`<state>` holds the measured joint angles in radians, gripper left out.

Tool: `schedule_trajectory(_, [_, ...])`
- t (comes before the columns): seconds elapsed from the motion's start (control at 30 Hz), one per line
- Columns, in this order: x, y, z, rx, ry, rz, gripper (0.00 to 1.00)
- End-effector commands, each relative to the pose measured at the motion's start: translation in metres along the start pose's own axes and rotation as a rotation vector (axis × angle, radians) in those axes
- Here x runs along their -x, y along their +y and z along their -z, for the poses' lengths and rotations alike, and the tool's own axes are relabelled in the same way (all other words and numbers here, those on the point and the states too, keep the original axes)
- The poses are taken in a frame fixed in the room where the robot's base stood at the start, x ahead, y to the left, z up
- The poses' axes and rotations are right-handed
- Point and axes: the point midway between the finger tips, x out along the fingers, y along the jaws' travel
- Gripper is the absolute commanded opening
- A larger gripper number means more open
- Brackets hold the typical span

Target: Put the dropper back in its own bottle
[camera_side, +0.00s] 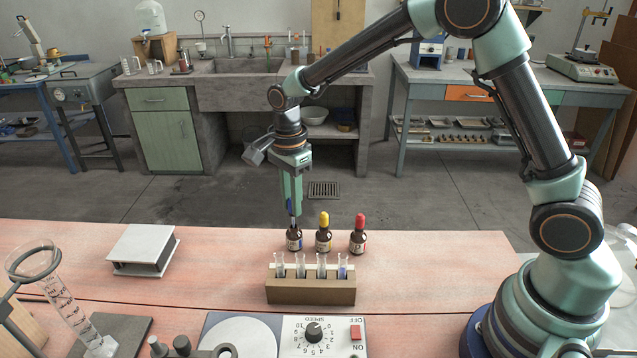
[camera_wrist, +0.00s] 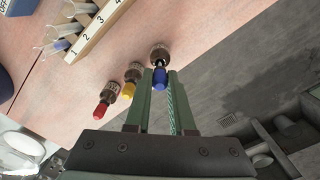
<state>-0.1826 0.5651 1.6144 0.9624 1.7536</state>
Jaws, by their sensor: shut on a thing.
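My gripper (camera_side: 293,218) points straight down over the leftmost of three brown bottles and is shut on a dropper with a blue bulb. The blue bulb (camera_wrist: 160,78) shows between the fingers in the wrist view. The leftmost bottle (camera_side: 294,242) stands upright right below the fingertips; it also shows in the wrist view (camera_wrist: 160,52). The dropper's lower end is at the bottle's mouth; I cannot tell how deep it sits. The middle bottle (camera_side: 323,242) has a yellow-bulbed dropper (camera_side: 324,219) in it. The right bottle (camera_side: 358,243) has a red-bulbed dropper (camera_side: 360,220).
A wooden rack (camera_side: 310,291) with several glass tubes stands in front of the bottles; its rightmost tube (camera_side: 343,268) holds blue liquid. A device with a speed knob (camera_side: 322,334) is at the front. The bench behind the bottles is clear.

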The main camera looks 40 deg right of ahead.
Motion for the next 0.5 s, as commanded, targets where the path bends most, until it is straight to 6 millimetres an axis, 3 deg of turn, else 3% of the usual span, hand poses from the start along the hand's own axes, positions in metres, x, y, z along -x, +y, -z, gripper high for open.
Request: schedule_trajectory(0.5, [-0.0073,0.0001,0.0,0.0,0.0,0.0,0.08])
